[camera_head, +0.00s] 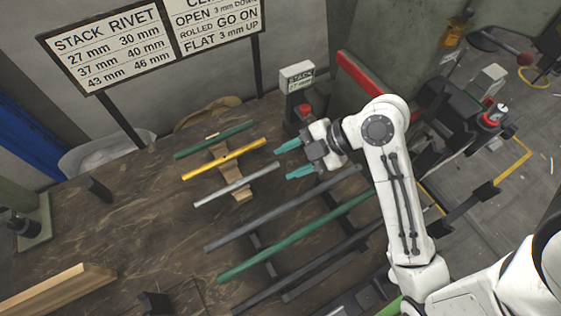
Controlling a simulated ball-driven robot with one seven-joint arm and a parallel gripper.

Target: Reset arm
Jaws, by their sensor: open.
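My gripper (289,159) is at the end of my white arm, right of centre in the head view. Its two teal fingers are apart and point left, with nothing visible between them. It appears over the wooden bench, just right of the ends of the yellow bar (225,159) and the silver bar (236,184). I cannot tell its exact height above the bench. The arm bends at a raised elbow joint and runs down to the lower right.
A green bar (214,139) lies with the yellow and silver bars across a wooden rest (241,193). Longer grey and green bars (295,236) lie nearer. A labelled post (297,77) with a red button stands behind my gripper. A sign (108,46) stands at the back left.

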